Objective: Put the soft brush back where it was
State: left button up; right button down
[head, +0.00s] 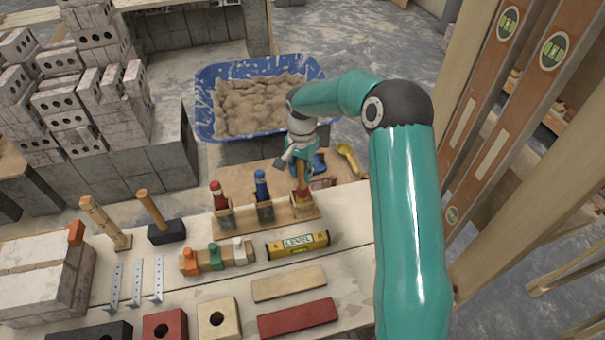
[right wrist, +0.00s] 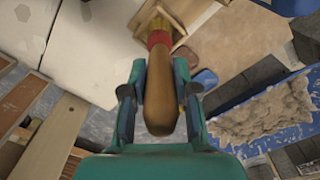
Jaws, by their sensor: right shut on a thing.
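The soft brush has a brown wooden handle (right wrist: 160,90), a red band (head: 302,193) and a yellowish lower end. It stands roughly upright at the right-hand place of a wooden rack (head: 240,222). My right gripper (head: 300,166) is above the rack, shut on the brush's handle, with one finger on each side in the right wrist view. The brush's lower end shows at the rack's wooden holder (right wrist: 178,40); I cannot tell how deep it sits. A red-topped tool (head: 217,194) and a blue-topped tool (head: 262,186) stand in the other places. My left gripper is not in view.
A yellow level (head: 298,244) and a block with coloured pegs (head: 217,257) lie in front of the rack. A mallet (head: 158,218) stands to the left. A blue mortar tub (head: 205,105) is behind; a yellow scoop (head: 347,156) lies behind right.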

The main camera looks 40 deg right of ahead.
jog(key=shift+f, duration=0.9)
jog(key=shift+f+b, duration=0.3)
jog(key=shift+b, duration=0.05)
jog(key=c, duration=0.9)
grip_release()
jog(key=shift+r, duration=0.1)
